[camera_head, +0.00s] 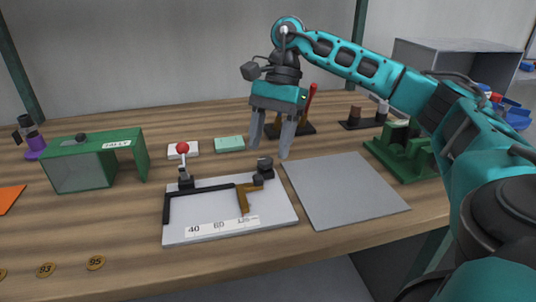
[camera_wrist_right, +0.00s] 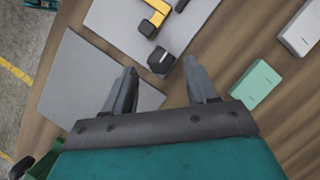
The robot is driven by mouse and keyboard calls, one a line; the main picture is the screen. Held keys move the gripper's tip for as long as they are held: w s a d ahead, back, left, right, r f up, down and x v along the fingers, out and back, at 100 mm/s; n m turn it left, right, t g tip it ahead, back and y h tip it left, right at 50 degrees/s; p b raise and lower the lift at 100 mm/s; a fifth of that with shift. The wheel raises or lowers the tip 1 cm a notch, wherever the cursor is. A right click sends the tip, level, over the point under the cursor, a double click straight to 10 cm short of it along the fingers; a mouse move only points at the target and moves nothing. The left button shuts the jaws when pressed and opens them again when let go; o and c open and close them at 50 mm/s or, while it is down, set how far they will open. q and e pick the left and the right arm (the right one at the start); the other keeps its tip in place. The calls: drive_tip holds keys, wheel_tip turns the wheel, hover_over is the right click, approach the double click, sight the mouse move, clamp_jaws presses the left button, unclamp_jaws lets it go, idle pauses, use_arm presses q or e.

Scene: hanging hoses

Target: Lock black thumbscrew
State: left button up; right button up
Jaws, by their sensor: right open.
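The black thumbscrew (camera_head: 264,168) is a dark knob at the back right corner of a white board (camera_head: 279,215), beside a yellow-brown slider piece (camera_head: 243,198). In the right wrist view the thumbscrew (camera_wrist_right: 161,62) shows just beyond the gap between the fingertips. My right gripper (camera_head: 269,151) is open and empty, pointing down close to the thumbscrew and apparently above or just behind it. Its two grey fingers (camera_wrist_right: 159,75) are spread, and contact with the knob cannot be made out. My left gripper is not in view.

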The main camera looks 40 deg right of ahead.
drive_tip(key=shift+x, duration=0.9)
drive_tip(key=c, duration=1.1)
